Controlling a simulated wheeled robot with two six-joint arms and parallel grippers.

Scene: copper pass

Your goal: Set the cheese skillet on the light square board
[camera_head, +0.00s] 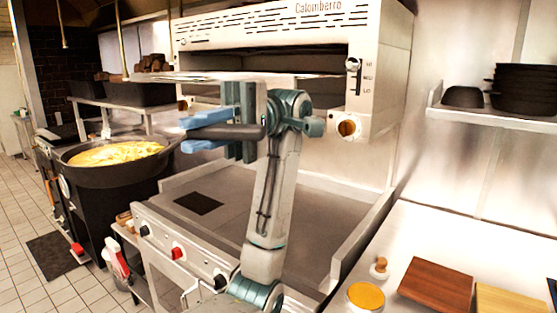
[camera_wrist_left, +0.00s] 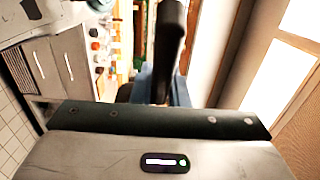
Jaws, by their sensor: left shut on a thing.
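The cheese skillet (camera_head: 115,153) is a round black pan filled with yellow cheese, at the left of the head view. Its dark handle (camera_head: 240,132) points right, between the blue fingers of my left gripper (camera_head: 207,131). My left gripper is shut on this handle and holds the skillet up, roughly level. In the left wrist view the dark handle (camera_wrist_left: 170,45) runs up from the gripper; the pan is hidden there. The light square board (camera_head: 512,300) lies on the counter at the bottom right, partly cut off by the frame edge, far from the skillet. My right gripper is not in view.
A darker brown board (camera_head: 437,285) lies left of the light board. A small orange-filled bowl (camera_head: 366,296) and a wooden-topped knob (camera_head: 380,267) stand nearby. A large oven (camera_head: 300,40) is behind my arm, above a flat griddle (camera_head: 240,205). Black pans (camera_head: 523,90) sit on a shelf.

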